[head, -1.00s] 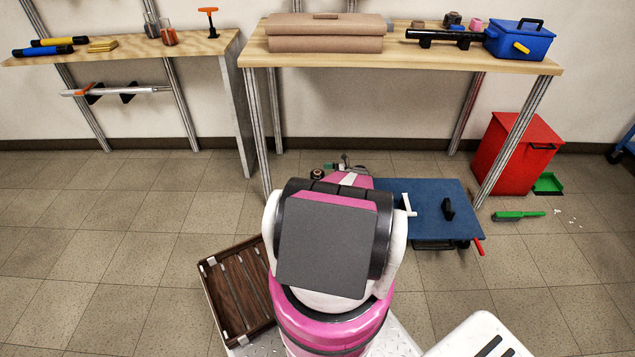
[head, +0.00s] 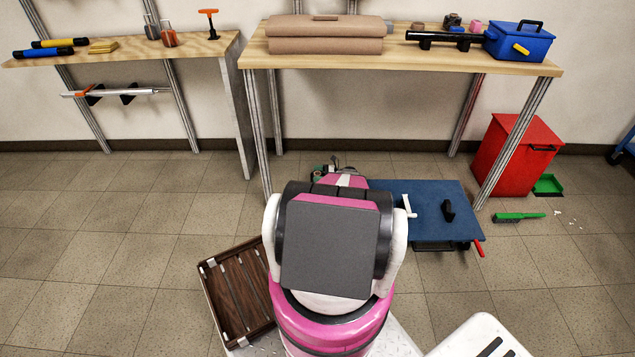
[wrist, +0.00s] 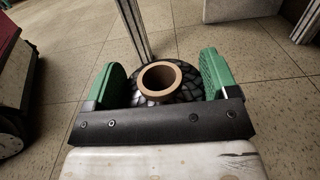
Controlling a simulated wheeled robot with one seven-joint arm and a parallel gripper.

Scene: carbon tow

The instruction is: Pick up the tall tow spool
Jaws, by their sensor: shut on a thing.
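The tow spool (wrist: 165,104) shows in the wrist view as a dark, woven-looking winding around a tan tube core with an open end. My gripper (wrist: 163,85) has its green finger pads on the left and right sides of the spool and is shut on it. The lower part of the spool is hidden behind the dark gripper bar. In the head view the spool is hidden behind my arm, and only a bit of my gripper (head: 333,163) shows past it. I cannot tell how high the spool is off the floor.
A blue cart-like platform (head: 428,198) with a white handle stands right of my arm. A wooden crate (head: 238,292) lies at left. Workbench (head: 400,68) legs stand beyond. A red bin (head: 517,152) and green brush (head: 518,217) are at right.

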